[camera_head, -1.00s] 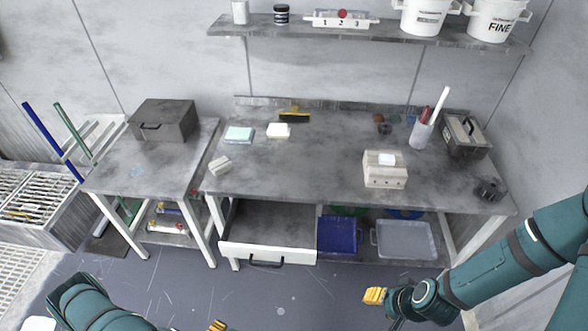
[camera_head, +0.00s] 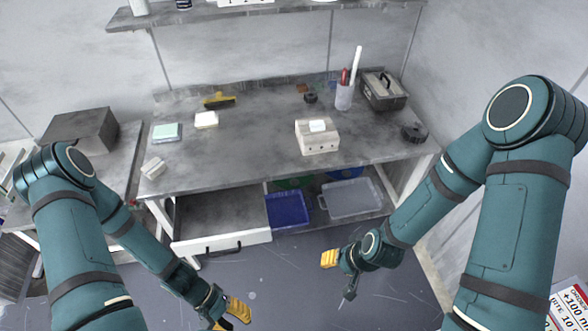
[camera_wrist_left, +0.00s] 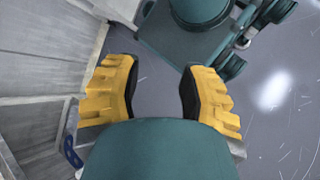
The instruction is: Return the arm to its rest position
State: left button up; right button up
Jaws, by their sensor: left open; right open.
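My left arm comes in from the left in the head view, and its yellow-fingered left gripper (camera_head: 232,314) hangs low over the floor, in front of the open drawer. In the left wrist view the left gripper (camera_wrist_left: 155,92) has its two yellow fingers wide apart, with only floor and part of my base between them. My right gripper (camera_head: 330,259) is low over the floor at the right, in front of the workbench and apart from it. No object shows in it. Its finger gap is hard to make out.
The grey workbench (camera_head: 240,155) stands ahead, holding a beige block (camera_head: 318,140), sponges, a brush, a cup and a dark toolbox (camera_head: 384,90). Its drawer (camera_head: 222,243) is pulled out toward me. A blue bin (camera_head: 288,209) and a grey tray (camera_head: 352,199) sit underneath. Floor before the bench is clear.

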pick_arm(q)
jog(key=w+d+r+m+t+y, duration=0.4)
jog(key=w+r+t, duration=0.4)
jog(key=w, duration=0.5)
notch_tip(320, 180, down, 7)
jog(key=d+n+g+b, duration=0.1)
jog(key=b, duration=0.5)
jog(key=shift+s+f+g+b, duration=0.2)
jog(key=shift+s+g+b, duration=0.05)
jog(key=shift+g+b, duration=0.15)
